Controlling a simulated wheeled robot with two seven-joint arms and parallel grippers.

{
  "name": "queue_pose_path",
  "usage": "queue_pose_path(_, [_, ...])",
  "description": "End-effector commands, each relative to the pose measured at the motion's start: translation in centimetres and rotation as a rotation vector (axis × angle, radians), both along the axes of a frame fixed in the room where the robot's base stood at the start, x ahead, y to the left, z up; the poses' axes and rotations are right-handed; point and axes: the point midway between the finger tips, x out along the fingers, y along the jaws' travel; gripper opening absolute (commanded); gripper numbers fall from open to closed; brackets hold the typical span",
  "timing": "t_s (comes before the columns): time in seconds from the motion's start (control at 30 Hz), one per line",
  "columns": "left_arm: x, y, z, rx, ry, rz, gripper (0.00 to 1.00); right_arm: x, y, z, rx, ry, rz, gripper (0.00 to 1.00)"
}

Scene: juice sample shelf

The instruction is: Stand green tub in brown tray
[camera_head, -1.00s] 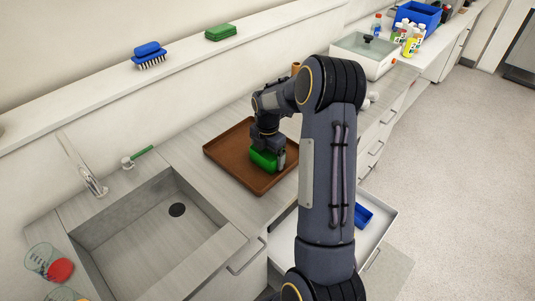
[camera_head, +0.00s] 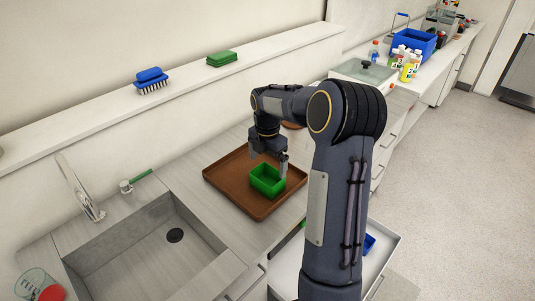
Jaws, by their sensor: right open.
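The green tub (camera_head: 265,187) stands upright in the brown tray (camera_head: 225,180), with its open top showing. The tray lies flat on the counter to the right of the sink. My right gripper (camera_head: 268,167) is open just above the tub, its fingers pointing down on either side near the tub's rim. Whether a finger touches the tub is hard to tell. My left gripper is not in view.
The sink (camera_head: 140,250) with its tap is at the left. An open drawer (camera_head: 385,250) with a blue item juts out below the counter. A shelf with a blue brush (camera_head: 151,80) and green sponges (camera_head: 222,58) runs behind. Bottles (camera_head: 408,63) and a blue crate (camera_head: 412,40) stand at the back right.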

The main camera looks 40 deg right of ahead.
Motion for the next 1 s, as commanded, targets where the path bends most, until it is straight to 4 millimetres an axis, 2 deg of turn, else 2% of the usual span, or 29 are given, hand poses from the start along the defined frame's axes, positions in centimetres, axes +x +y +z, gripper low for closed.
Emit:
queue_pose_path(0.1, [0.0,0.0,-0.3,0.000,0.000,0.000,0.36,0.0,0.0,2.1,-0.002,-0.003,0.001,1.00])
queue_pose_path(0.2, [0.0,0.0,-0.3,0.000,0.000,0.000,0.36,0.0,0.0,3.2,-0.001,-0.002,0.001,1.00])
queue_pose_path(0.4, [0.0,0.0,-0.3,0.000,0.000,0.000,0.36,-0.1,0.1,4.1,0.001,-0.002,-0.005,1.00])
queue_pose_path(0.53, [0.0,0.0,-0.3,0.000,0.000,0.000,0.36,-1.2,1.7,5.7,0.021,-0.040,-0.108,1.00])
queue_pose_path(0.67, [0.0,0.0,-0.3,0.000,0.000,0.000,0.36,-4.6,5.9,8.5,0.094,-0.120,-0.381,1.00])
queue_pose_path(0.8, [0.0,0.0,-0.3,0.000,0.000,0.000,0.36,-10.0,11.7,10.6,0.238,-0.189,-0.774,1.00])
queue_pose_path(0.9, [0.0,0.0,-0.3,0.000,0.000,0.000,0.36,-14.1,15.6,10.7,0.362,-0.199,-1.054,1.00])
queue_pose_path(1.0, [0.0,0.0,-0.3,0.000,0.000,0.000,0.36,-17.8,19.0,9.9,0.482,-0.176,-1.307,1.00])
